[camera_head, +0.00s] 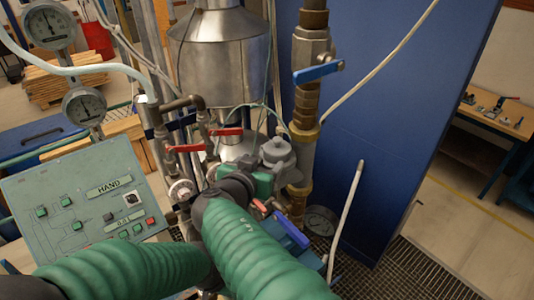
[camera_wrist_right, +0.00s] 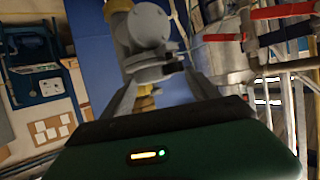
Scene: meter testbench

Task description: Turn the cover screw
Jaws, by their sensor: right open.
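A grey metal fitting (camera_head: 277,152) with a round cap stands beside the brass pipe, just beyond my right gripper (camera_head: 268,168). In the right wrist view, a grey flanged body (camera_wrist_right: 146,28) fills the top middle. My right gripper (camera_wrist_right: 162,80) is open there, with its two grey fingers spread below the lower part of that body. Nothing is clearly held, and I cannot tell whether a finger touches it. I cannot pick out the cover screw for certain. My left arm comes in from the left, and its gripper is hidden behind my right arm.
A steel vessel (camera_head: 220,55) and red-handled valves (camera_head: 225,132) stand behind the fitting. A brass pipe (camera_head: 305,110) with a blue lever (camera_head: 318,72) rises to its right. A control panel (camera_head: 85,200) is at left. A blue wall (camera_head: 385,110) bounds the right.

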